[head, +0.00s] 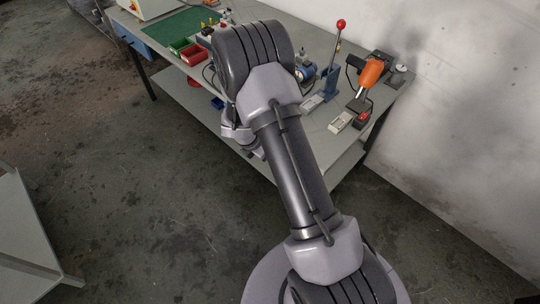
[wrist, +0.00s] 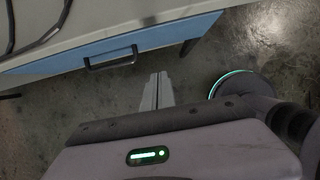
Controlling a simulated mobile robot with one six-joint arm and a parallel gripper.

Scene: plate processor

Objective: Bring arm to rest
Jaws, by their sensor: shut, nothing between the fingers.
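My arm rises from the lower right of the head view and reaches up over the front edge of the workbench (head: 210,115). In the head view my gripper's fingers are not clearly visible, being hidden by the arm. In the wrist view my gripper (wrist: 157,88) has its two fingers together, with nothing between them. The fingers show against the concrete floor, just beyond the bench's front edge. A blue drawer front (wrist: 140,42) with a dark handle (wrist: 110,60) is beyond them and to the left, apart from the fingers.
On the bench stand a red bin (head: 193,55), a green bin (head: 180,45), a lever press with a red knob (head: 341,24) and an orange-headed tool (head: 370,73). A grey wall (head: 470,110) runs behind. Another grey table (head: 25,235) is at left. Floor between is clear.

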